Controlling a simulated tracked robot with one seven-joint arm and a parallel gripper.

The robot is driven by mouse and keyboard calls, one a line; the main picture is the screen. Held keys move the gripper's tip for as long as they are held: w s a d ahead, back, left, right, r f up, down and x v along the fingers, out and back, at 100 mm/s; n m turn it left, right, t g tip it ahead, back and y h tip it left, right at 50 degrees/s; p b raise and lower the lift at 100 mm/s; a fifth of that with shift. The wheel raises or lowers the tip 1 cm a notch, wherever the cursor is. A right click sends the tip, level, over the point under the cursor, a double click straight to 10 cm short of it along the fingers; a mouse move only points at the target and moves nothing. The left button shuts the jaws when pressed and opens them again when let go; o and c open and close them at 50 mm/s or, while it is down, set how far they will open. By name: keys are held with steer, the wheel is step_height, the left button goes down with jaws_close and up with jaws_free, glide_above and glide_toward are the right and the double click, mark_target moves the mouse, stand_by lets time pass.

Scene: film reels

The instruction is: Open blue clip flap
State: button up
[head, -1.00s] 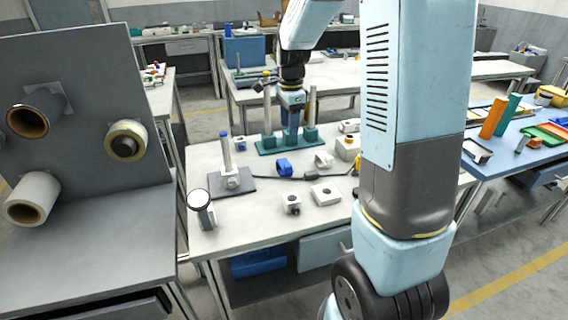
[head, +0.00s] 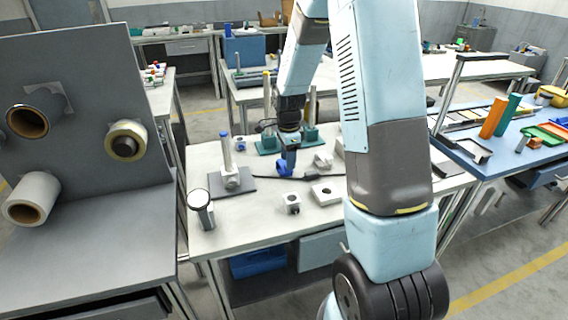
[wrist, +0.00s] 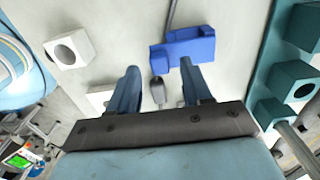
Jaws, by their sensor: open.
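The blue clip (head: 282,169) sits on the white table, partly hidden by my gripper (head: 290,158) in the head view. In the wrist view the blue clip (wrist: 184,50) lies at the top, just beyond the fingertips. My gripper (wrist: 161,78) is open and empty, its two blue fingers spread apart. The right fingertip is close to the clip's lower edge; I cannot tell whether it touches. The flap cannot be clearly told apart from the clip's body.
A dark cable or rod with a grey tip (wrist: 158,92) lies between the fingers in the wrist view. A teal stand (wrist: 285,85) is on the right. White blocks (head: 327,194) stand nearby. A grey plate with a post (head: 228,180) is at the left.

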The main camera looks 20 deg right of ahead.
steer(key=shift+f, duration=1.05)
steer(key=shift+c, duration=0.3)
jaws_close()
